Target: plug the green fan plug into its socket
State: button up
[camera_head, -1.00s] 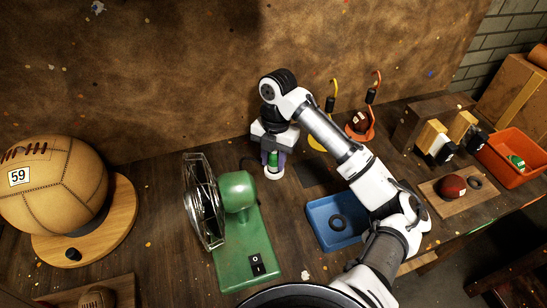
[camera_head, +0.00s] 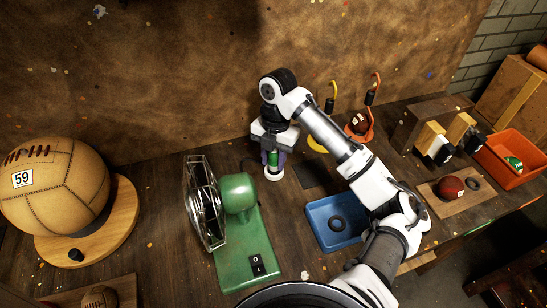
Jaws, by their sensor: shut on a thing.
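The green fan (camera_head: 240,215) stands on the table left of my arm, with a wire-caged front and a black switch on its base. My gripper (camera_head: 273,160) points down behind and right of the fan, shut on the green plug (camera_head: 273,158). A round white socket (camera_head: 274,173) sits on the table directly under the plug. The plug's lower end is at the socket, but I cannot tell how deep it sits. The cord is mostly hidden behind the fan.
A blue tray (camera_head: 319,239) with a dark ring is right of the fan. A large ball (camera_head: 58,190) on a wooden stand is at left. Yellow and orange hooked stands (camera_head: 375,83) stand behind my arm. An orange bin (camera_head: 524,180) is far right.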

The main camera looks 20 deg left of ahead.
aim_at(273, 154)
jog(key=shift+r+p, duration=0.55)
jog(key=shift+r, duration=2.35)
